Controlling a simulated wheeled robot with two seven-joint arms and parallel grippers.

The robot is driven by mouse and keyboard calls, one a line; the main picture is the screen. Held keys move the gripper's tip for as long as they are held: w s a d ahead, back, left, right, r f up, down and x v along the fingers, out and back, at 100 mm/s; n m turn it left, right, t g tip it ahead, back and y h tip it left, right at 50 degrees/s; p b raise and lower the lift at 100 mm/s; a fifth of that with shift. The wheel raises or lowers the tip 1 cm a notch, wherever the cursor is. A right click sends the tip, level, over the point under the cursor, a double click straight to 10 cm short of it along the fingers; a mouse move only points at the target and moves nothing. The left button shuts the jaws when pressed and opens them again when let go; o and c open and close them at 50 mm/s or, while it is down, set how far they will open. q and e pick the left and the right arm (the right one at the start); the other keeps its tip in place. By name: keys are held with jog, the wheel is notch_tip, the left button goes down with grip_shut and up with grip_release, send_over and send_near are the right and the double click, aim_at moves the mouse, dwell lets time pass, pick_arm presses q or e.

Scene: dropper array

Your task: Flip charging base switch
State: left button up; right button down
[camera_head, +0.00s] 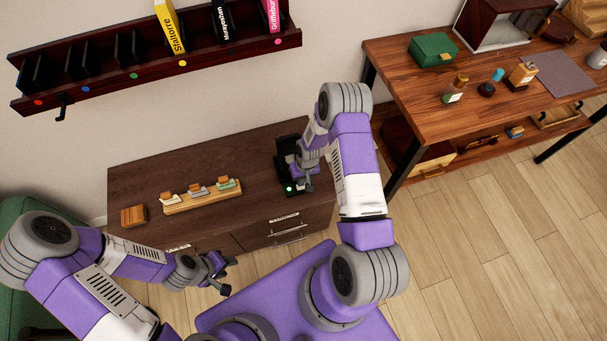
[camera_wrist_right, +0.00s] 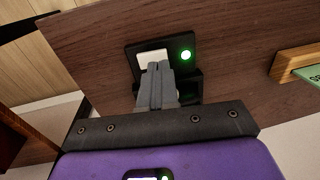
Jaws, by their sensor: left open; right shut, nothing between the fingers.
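The charging base (camera_head: 289,180) is a black stand on the right end of the dark wooden cabinet, with a lit green light near its front edge. In the right wrist view the charging base (camera_wrist_right: 192,80) shows a bright green light and a pale, whitish patch beside it. My right gripper (camera_head: 308,182) is at the charging base; in the right wrist view its shut, empty fingers (camera_wrist_right: 158,70) lie over the base next to the pale patch and hide part of it. I cannot tell whether they touch. My left gripper (camera_head: 226,276) is open and empty in front of the cabinet.
A wall shelf (camera_head: 150,82) with books hangs above. A wooden table (camera_head: 418,107) with bottles and a green box (camera_head: 433,50) stands to the right.

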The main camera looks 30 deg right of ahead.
jog(key=shift+a+f, duration=0.2)
jog(key=shift+f, duration=1.25)
jog(key=shift+b, duration=0.3)
